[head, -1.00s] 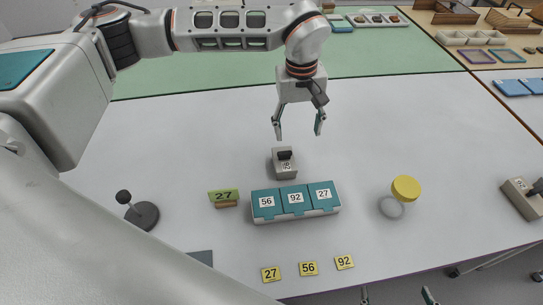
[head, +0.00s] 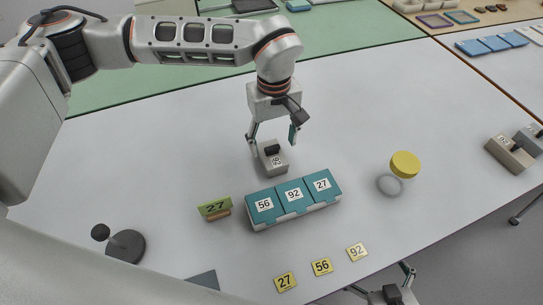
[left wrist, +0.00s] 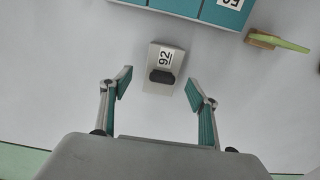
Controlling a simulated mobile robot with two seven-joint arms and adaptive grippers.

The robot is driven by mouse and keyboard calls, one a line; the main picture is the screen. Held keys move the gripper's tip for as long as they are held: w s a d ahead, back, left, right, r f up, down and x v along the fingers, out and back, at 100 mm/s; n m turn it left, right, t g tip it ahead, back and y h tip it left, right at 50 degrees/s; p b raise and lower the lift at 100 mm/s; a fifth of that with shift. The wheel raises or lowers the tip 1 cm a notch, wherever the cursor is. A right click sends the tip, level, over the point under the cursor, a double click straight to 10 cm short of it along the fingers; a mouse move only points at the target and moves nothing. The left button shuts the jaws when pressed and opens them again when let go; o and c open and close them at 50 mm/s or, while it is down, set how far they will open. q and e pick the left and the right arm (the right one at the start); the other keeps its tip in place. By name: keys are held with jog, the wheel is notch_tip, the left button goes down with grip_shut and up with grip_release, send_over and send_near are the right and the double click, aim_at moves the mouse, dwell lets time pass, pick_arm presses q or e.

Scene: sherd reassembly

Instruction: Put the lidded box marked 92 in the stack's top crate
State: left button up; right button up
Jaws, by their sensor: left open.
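A grey lidded box (head: 272,160) with a dark knob and a label reading 92 stands on the white table. It also shows in the left wrist view (left wrist: 165,66), ahead of and between the fingers. My left gripper (head: 274,138) is open, its fingers just above and around the box's far end, without visible contact. It also shows in the left wrist view (left wrist: 160,95). My right gripper (head: 380,280) shows partly at the bottom edge, fingers apart and empty. I cannot identify a stack of crates.
Teal-lidded compartments (head: 293,194) marked 56, 92 and 27 lie in front of the box. More grey boxes (head: 509,154) stand far right.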

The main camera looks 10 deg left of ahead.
aim_at(272, 147)
pick_arm(q)
notch_tip(272, 147, down, 5)
jog(key=shift+s+a+r, duration=0.1)
jog(key=shift+s, duration=0.05)
jog(key=c, duration=1.3)
jog(key=shift+r, duration=0.15)
jog(key=shift+c, duration=0.2)
